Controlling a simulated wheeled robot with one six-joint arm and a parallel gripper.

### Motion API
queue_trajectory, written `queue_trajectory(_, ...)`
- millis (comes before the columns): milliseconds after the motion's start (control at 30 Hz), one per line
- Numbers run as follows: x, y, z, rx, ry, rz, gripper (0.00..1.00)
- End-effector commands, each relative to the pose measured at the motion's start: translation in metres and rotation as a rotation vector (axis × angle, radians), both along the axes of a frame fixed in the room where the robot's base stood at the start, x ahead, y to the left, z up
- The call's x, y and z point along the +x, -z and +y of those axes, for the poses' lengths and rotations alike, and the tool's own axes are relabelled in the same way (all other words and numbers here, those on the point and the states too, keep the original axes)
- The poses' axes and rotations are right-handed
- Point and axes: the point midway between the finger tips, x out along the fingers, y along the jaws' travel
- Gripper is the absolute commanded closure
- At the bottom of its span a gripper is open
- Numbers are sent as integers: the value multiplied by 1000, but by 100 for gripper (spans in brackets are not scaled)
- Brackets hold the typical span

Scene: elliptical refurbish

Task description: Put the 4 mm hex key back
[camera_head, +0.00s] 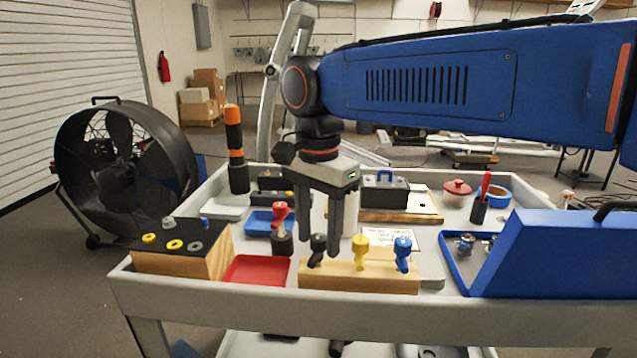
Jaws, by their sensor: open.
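A wooden block (345,277) near the cart's front edge holds keys with coloured handles: a black one (317,250), a yellow one (360,250) and a blue one (403,252). A red-handled tool (279,214) stands upright in a dark cup (282,243) left of the block. No size marks are readable, so I cannot tell which is the 4 mm hex key. My gripper (322,248) points down, open, with its fingers at the black handle, near the block's left end. I cannot tell whether the fingers touch the handle.
A red tray (257,270) and a wooden box (180,262) with rings on top lie left. A blue case (560,255) stands right. A tall orange-black tool (235,150), a dark toolbox (385,194) and a red-handled tool in a cup (480,208) stand behind.

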Motion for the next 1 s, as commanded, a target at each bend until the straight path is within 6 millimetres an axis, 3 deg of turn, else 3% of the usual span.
queue_trajectory(600,1,-121,1,2,0,-2,54)
queue_trajectory(800,1,-147,1,1,0,-1,54)
queue_trajectory(1000,0,-158,0,0,0,0,54)
